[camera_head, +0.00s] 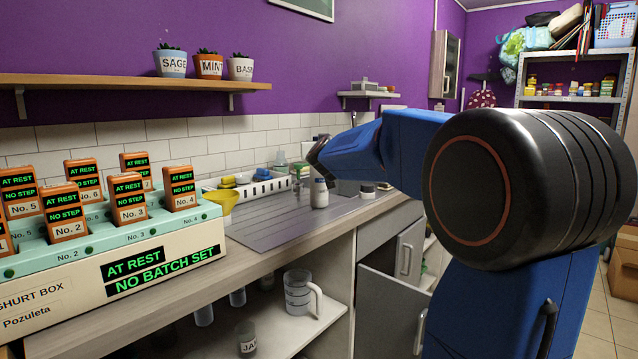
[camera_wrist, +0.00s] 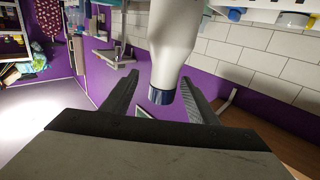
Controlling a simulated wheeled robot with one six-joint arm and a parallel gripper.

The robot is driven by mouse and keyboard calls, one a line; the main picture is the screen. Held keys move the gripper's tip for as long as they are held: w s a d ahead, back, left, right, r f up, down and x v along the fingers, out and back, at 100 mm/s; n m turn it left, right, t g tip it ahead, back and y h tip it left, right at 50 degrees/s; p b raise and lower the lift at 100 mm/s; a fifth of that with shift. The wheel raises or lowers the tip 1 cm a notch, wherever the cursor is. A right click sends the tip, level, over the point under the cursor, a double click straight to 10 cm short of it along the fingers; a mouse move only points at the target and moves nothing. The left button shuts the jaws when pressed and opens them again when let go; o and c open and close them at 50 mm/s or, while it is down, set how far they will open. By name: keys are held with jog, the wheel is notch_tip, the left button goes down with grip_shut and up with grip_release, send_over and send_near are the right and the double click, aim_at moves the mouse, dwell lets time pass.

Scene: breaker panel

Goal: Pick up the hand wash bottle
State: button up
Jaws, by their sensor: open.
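A white bottle (camera_head: 319,194) with a dark cap stands upright on the counter by the sink; no label is readable, so I cannot confirm it is the hand wash. In the wrist view the white bottle (camera_wrist: 175,45) appears upside down, with its dark blue cap nearest my gripper (camera_wrist: 158,82). My gripper (camera_head: 319,160) is just above the bottle in the head view. Its two fingers are apart, one on each side of the cap in the wrist picture. I cannot tell whether either finger touches the bottle.
A white basket (camera_head: 250,190) with several items stands behind the ribbed drainboard (camera_head: 285,222). A yellow funnel-like thing (camera_head: 219,205) and the yoghurt box (camera_head: 110,270) are to the left. A small jar (camera_head: 367,190) stands to the right. Cabinet doors (camera_head: 392,300) hang open below.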

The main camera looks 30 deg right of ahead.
jog(key=x, duration=0.5)
jog(key=shift+w+a+f, duration=0.1)
jog(key=shift+a+f, duration=0.1)
grip_shut()
